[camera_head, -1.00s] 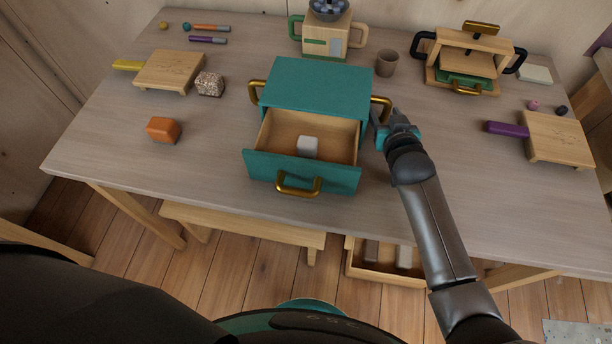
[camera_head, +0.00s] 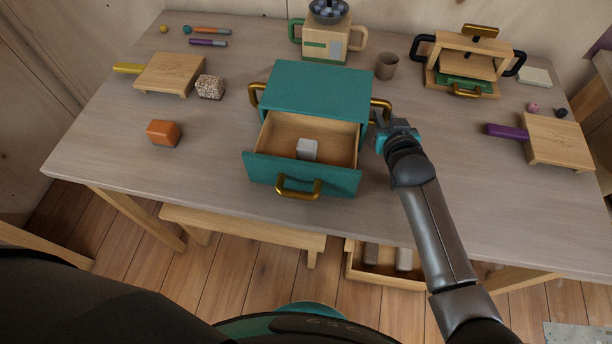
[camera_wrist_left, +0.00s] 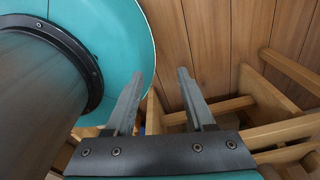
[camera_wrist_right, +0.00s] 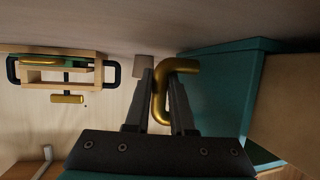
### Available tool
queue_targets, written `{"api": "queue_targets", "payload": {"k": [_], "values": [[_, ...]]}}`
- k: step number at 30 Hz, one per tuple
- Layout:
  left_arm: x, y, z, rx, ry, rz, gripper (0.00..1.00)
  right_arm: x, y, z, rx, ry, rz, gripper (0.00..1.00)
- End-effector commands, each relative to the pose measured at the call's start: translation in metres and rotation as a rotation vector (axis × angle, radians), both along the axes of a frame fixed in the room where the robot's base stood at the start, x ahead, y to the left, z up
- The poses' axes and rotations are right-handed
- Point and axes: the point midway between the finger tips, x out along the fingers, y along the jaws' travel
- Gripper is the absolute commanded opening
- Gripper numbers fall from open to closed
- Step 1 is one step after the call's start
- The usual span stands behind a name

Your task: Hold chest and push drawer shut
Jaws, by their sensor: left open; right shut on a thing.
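A teal chest (camera_head: 318,88) stands on the table with its front drawer (camera_head: 301,174) pulled out. A pale block (camera_head: 307,149) lies inside the drawer, and a brass handle (camera_head: 298,188) is on the drawer front. The chest has a brass side handle at its left (camera_head: 257,94) and another at its right (camera_head: 381,108). My right gripper (camera_head: 381,125) is shut on the right side handle, which shows between its fingers in the right wrist view (camera_wrist_right: 159,92). My left gripper (camera_wrist_left: 155,95) is open and empty, low over the floor, and out of the head view.
A speckled block (camera_head: 210,86) and an orange block (camera_head: 164,132) lie left of the chest. A cup (camera_head: 387,65) and a toy blender (camera_head: 326,40) stand behind it. A board with a purple handle (camera_head: 558,140) lies at the right. The table front is clear.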

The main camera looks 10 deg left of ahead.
Motion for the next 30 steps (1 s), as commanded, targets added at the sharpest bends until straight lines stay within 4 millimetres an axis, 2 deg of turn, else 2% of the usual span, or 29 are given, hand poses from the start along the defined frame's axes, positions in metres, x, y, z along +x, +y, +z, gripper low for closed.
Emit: {"api": "queue_targets", "payload": {"k": [12,17,20,23,26,30], "values": [[0.0,0.0,0.0,0.0,0.001,0.0,0.53,0.0,0.0,-0.001,0.0,0.001,0.0,0.0],[0.003,0.007,0.002,0.008,-0.025,-0.017,0.35,0.0,0.0,-0.001,0.0,0.001,0.0,0.0],[0.014,0.017,0.008,0.02,-0.093,-0.063,0.24,0.0,0.0,-0.001,0.0,0.001,0.0,0.0],[0.032,0.032,0.022,0.044,-0.201,-0.143,0.13,0.0,0.0,-0.001,0.0,0.002,0.0,0.0],[0.055,0.048,0.044,0.08,-0.334,-0.249,0.01,0.0,0.0,-0.001,0.0,0.002,0.0,0.0],[0.084,0.065,0.084,0.139,-0.518,-0.415,0.0,0.0,0.0,-0.001,0.0,0.002,0.0,0.0]]}}
